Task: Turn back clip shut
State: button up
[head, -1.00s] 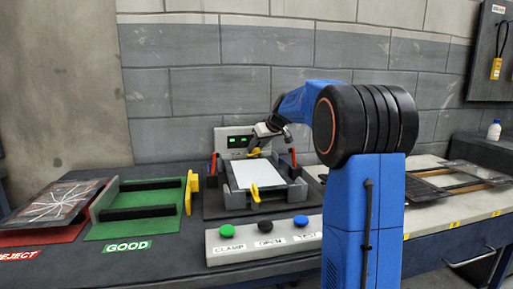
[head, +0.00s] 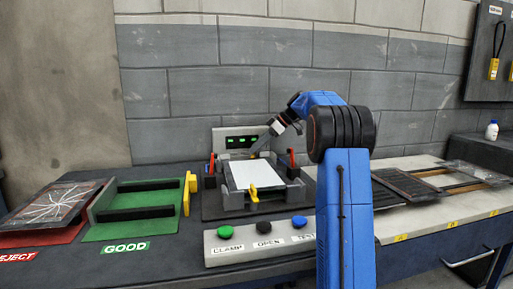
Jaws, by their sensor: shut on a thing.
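A white panel (head: 247,174) lies flat in a grey clamping fixture (head: 282,191) on the bench. A yellow front clip (head: 254,193) stands at the panel's near edge. The yellow back clip (head: 253,155) is at the far edge, and only a small bit of it shows.
Red-topped posts (head: 291,159) flank the fixture, with a green-lit display (head: 241,142) behind. A button box (head: 264,238) stands in front. A green GOOD tray (head: 133,226) and a red REJECT tray (head: 32,238) lie left; dark panels (head: 405,186) lie right.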

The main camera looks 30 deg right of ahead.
jog(key=shift+n+g+y, duration=0.3)
jog(key=shift+n, duration=0.3)
jog(key=o, duration=1.1)
jog(key=shift+c, duration=0.2)
jog(key=shift+d, duration=0.1)
jog(key=v, duration=1.7)
jog(key=shift+r, duration=0.15)
jog(key=shift+d, duration=0.1)
